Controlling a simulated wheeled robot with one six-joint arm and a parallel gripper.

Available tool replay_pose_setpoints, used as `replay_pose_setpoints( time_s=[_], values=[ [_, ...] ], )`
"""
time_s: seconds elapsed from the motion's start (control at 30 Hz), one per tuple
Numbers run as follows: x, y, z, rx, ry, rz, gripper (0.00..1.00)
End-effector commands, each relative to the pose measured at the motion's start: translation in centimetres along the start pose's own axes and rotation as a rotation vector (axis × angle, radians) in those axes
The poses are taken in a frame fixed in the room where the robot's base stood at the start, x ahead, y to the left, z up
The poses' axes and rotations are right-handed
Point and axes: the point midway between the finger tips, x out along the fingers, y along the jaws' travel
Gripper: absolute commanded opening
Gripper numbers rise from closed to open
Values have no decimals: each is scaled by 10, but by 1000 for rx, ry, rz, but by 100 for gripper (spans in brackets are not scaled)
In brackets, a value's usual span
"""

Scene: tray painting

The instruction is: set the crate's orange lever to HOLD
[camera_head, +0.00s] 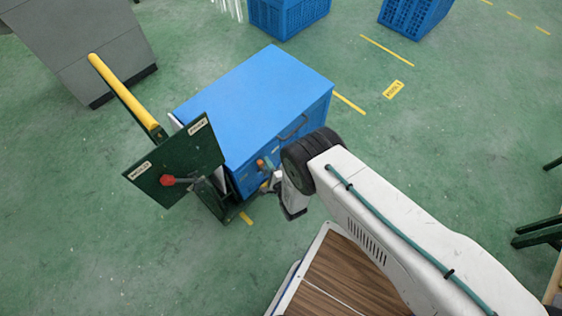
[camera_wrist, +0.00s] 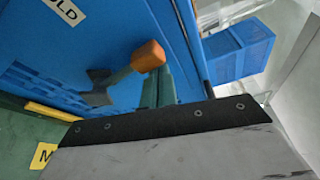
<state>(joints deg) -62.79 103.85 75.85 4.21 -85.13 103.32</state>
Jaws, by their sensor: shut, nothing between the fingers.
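The blue crate (camera_head: 255,95) stands left of my arm in the head view, and its blue face fills much of the wrist view. Its lever has an orange knob (camera_wrist: 148,56), a dark shaft and a grey pivot end; the knob also shows small in the head view (camera_head: 261,164). A white label (camera_wrist: 65,11), partly cut off and ending in "LD", is on the face at upper left. My gripper (camera_wrist: 158,88) is shut and empty, its greenish fingers close beside the lever just below the knob. I cannot tell whether they touch it.
A dark green panel (camera_head: 190,150) with a red knob (camera_head: 167,180) stands at the crate's left, by a yellow bar (camera_head: 120,90). More blue crates (camera_head: 285,14) are at the back.

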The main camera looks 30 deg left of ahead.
Motion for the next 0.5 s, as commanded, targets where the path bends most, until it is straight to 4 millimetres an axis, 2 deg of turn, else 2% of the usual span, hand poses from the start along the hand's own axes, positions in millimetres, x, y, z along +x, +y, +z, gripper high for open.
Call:
replay_pose_setpoints(
  time_s=[0.5],
  values=[
    [-12,12,32,1,0,1,0]
  ],
)
